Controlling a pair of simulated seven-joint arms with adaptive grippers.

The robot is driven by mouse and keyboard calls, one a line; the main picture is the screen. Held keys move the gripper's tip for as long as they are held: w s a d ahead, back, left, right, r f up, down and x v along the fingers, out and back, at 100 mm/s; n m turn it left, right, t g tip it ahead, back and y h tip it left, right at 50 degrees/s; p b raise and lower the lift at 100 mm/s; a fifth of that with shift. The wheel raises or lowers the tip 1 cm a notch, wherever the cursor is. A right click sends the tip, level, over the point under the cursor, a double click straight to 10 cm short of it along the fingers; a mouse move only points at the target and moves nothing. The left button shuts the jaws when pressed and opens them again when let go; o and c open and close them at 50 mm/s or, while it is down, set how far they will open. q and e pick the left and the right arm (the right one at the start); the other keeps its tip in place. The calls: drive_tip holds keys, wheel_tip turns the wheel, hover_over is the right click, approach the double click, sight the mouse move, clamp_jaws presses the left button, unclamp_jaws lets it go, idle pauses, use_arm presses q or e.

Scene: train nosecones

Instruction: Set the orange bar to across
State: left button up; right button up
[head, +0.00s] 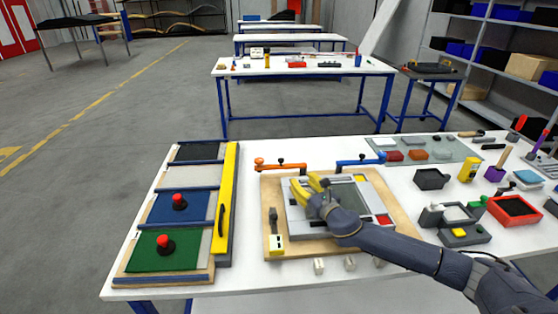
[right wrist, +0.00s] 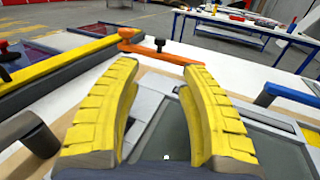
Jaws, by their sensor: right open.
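The orange bar (head: 281,167) lies roughly left to right along the far left edge of the wooden board (head: 270,203), with a knob at its left end and a dark knob near its middle. In the right wrist view the orange bar (right wrist: 148,50) shows just beyond and between my fingertips. My right gripper (head: 310,184) has yellow fingers, is open and empty, and hovers over the grey panel on the board, nearer the camera than the bar. The fingers (right wrist: 158,68) look apart from the bar. My left gripper is not in view.
A blue bar (head: 362,161) sits at the board's far right. A yellow rail (head: 226,195) and panels with red knobs (head: 179,202) stand at left. A black-handled lever (head: 274,222) is on the board's left. Bins and tools crowd the table's right.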

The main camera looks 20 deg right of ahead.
sight(282, 161)
drive_tip(key=w, duration=0.5)
drive_tip(key=w+a, duration=0.1)
drive_tip(key=w, duration=0.4)
drive_tip(key=w+a, duration=0.1)
drive_tip(key=w, duration=0.4)
drive_tip(key=shift+w+a, duration=0.2)
drive_tip(key=shift+w, duration=0.15)
drive_tip(key=shift+c, duration=0.2)
